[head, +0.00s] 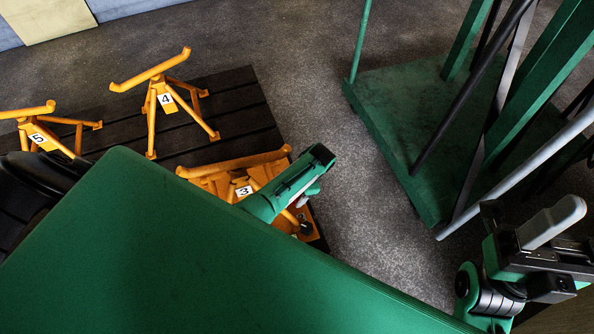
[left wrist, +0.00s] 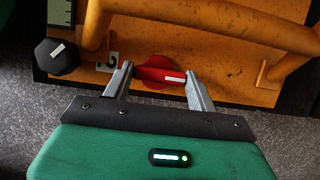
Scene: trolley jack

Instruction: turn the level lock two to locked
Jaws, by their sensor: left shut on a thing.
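A red lock knob (left wrist: 160,72) with a white mark sits on an orange jack part, in the middle of the left wrist view. My left gripper (left wrist: 160,80) has its two grey fingers on either side of the knob and is shut on it. The knob's mark lies roughly level in that view. In the head view my left gripper (head: 306,197) is at the orange jack labelled 3 (head: 228,168), and the knob is hidden there. My right gripper (head: 556,222) is at the lower right, away from the jacks; its finger opening is not clear.
A black knob (left wrist: 62,57) with a white mark stands left of the red one. Orange stands labelled 4 (head: 160,98) and 5 (head: 45,130) stand on dark boards. A green trolley (head: 392,120) with leaning bars is at the right. Grey floor lies clear between.

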